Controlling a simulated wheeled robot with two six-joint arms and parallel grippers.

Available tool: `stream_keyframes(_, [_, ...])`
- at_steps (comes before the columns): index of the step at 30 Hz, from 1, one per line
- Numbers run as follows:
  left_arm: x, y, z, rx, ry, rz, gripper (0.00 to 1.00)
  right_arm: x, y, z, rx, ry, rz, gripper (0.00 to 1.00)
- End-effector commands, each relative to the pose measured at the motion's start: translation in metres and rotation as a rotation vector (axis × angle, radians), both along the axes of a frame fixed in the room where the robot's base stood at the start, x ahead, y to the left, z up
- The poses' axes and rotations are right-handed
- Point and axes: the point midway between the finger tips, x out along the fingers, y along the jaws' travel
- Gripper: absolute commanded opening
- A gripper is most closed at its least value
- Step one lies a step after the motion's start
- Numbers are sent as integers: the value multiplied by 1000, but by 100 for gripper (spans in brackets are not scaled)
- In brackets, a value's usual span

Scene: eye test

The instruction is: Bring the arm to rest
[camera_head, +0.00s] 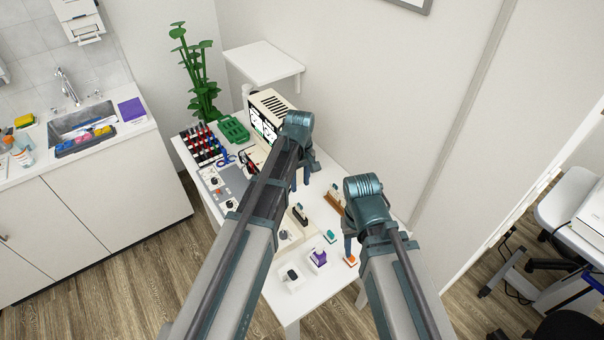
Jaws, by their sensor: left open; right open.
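My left gripper (300,181) hangs over the white table (333,170), below its teal wrist, near the back of the table. It is open and I see nothing between its fingers. My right gripper (355,240) points down over the table's right side, close to small items there. It is open; its far finger is partly hidden by the wrist. Both forearms reach in from the bottom of the head view and cover the middle of the table.
The table holds a rack of dark and red items (201,146), a green tray (233,130), a cream box with a screen (270,104), a purple item (318,257) and a brown holder (335,199). A wall shelf (263,62) stands behind. A sink counter (80,152) is left.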

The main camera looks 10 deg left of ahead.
Motion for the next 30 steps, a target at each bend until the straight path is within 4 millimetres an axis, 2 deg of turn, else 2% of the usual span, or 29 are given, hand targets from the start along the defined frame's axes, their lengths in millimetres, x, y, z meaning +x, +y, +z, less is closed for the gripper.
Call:
stream_keyframes(5, [0, 0, 0, 0, 0, -1, 45, 0, 0, 0, 0, 0, 0, 50])
stream_keyframes(8, [-15, -7, -3, 5, 4, -60, 45, 0, 0, -3, 0, 0, 0, 50])
stream_keyframes(11, [-55, -25, -11, 21, 13, -253, 45, 0, 0, -11, 0, 0, 0, 50])
stream_keyframes(15, [-121, -48, -21, 50, 38, -617, 45, 0, 0, -22, 0, 0, -1, 50])
stream_keyframes(18, [-159, -58, -26, 66, 55, -841, 45, 0, 0, -27, 0, 0, -1, 50])
stream_keyframes(21, [-183, -63, -29, 77, 70, -1003, 45, 0, 0, -30, 0, 0, -1, 50])
stream_keyframes(24, [-195, -65, -30, 83, 81, -1094, 45, 0, 0, -32, 0, 0, -1, 50])
stream_keyframes(30, [-196, -66, -30, 85, 84, -1124, 45, 0, 0, -31, 0, 0, -1, 50])
